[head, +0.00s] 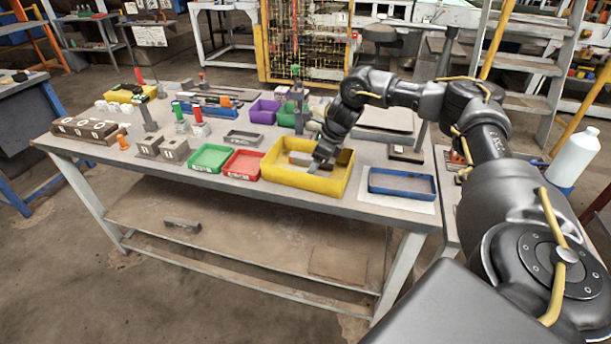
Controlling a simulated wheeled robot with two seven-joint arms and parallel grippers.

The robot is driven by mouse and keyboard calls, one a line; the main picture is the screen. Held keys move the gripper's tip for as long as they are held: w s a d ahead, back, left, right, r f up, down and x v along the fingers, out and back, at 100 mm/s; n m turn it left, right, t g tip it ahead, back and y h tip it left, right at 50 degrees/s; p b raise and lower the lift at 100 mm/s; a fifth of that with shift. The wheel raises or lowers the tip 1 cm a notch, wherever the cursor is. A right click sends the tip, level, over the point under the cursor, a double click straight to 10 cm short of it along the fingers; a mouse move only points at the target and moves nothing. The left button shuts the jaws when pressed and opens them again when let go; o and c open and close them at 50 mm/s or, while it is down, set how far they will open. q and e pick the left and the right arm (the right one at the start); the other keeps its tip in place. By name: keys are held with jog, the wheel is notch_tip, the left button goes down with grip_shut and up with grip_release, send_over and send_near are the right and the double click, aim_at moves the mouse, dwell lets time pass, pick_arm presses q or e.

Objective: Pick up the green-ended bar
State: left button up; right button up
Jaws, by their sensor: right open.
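My right gripper (318,164) points down into the yellow tray (288,180) at the table's front. It is open, and its fingertips look small and partly hidden against the tray. A greyish-brown block (302,158) lies in the tray beside the fingers; I cannot tell whether they touch it. Several things have green ends: a slim upright piece (297,88) behind the tray and a short green-topped piece (178,111) to the left. I cannot tell which is the green-ended bar, or whether any green end is in the yellow tray. My left gripper is not in view.
A red tray (243,165) and a green tray (210,157) stand left of the yellow one. A blue tray (402,184) lies to the right. Purple bins (264,111) and small parts crowd the table's back. A white bottle (574,158) stands far right.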

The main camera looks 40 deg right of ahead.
jog(key=x, duration=0.4)
jog(key=shift+a+r+p, duration=0.1)
jog(key=shift+a+p, duration=0.05)
jog(key=shift+p, duration=0.25)
jog(key=shift+w+f, duration=0.1)
jog(key=shift+f, duration=0.15)
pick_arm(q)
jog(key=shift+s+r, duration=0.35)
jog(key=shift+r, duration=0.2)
pick_arm(e)
jog(key=shift+c, duration=0.3)
